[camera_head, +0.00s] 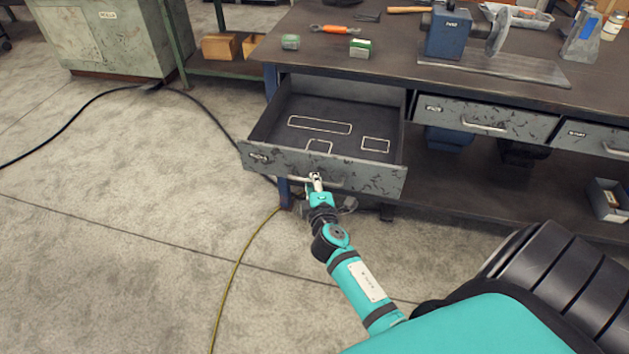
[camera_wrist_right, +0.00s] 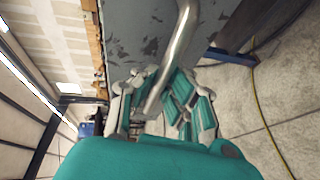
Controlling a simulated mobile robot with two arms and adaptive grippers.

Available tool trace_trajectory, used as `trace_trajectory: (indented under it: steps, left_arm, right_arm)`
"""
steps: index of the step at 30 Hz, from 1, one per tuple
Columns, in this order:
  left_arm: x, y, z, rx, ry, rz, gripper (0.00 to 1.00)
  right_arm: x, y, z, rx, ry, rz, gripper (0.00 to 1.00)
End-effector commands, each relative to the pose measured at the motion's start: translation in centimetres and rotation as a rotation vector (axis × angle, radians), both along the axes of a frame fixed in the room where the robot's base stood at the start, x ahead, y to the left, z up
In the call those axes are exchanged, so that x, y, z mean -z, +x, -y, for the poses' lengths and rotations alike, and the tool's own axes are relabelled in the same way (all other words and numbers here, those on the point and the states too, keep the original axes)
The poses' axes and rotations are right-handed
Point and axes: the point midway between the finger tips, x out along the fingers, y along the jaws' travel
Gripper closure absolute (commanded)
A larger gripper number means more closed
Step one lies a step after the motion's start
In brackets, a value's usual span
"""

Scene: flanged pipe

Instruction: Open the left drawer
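The left drawer (camera_head: 345,173) is pulled well out from under the workbench, and its inside shows in the head view. Its metal handle (camera_head: 298,180) is on the scratched grey front, and the bar also shows in the right wrist view (camera_wrist_right: 178,48). My right gripper (camera_head: 316,178) is at the middle of this handle. In the right wrist view my right gripper's fingers (camera_wrist_right: 155,78) close in on both sides of the bar, shut on it. My left gripper is not in view.
Several thin wire-like outlines (camera_head: 320,125) lie on the drawer floor. Two other drawers (camera_head: 484,117) to the right are shut. The workbench (camera_head: 395,65) carries a blue grinder (camera_head: 448,33) and tools. A yellow cable (camera_head: 239,265) crosses the floor; the floor left of the drawer is mostly clear.

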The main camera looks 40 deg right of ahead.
Motion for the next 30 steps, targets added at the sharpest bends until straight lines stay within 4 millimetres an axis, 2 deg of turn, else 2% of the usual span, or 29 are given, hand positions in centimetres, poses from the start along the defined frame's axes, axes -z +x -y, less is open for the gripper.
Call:
trace_trajectory:
  steps: [1, 7, 8, 15, 19, 30]
  left_arm:
    - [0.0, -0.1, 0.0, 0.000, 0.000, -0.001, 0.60]
    - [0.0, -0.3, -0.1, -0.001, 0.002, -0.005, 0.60]
    - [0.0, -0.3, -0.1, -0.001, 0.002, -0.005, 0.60]
    - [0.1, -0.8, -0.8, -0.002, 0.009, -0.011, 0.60]
    - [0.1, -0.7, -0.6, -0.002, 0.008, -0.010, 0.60]
    - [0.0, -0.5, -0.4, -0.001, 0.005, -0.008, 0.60]
  right_arm:
    - [-0.2, 0.1, 0.0, 0.000, 0.002, 0.005, 0.93]
    - [-0.1, 0.1, 0.0, 0.001, 0.000, 0.004, 0.67]
    - [-0.1, 0.1, 0.1, 0.001, 0.000, 0.004, 0.66]
    - [-0.1, 0.0, 0.0, 0.000, 0.000, 0.001, 0.66]
    - [-0.1, -0.9, -0.5, 0.000, 0.000, -0.001, 0.66]
    - [-1.5, -7.5, -3.8, 0.000, 0.004, 0.000, 0.66]
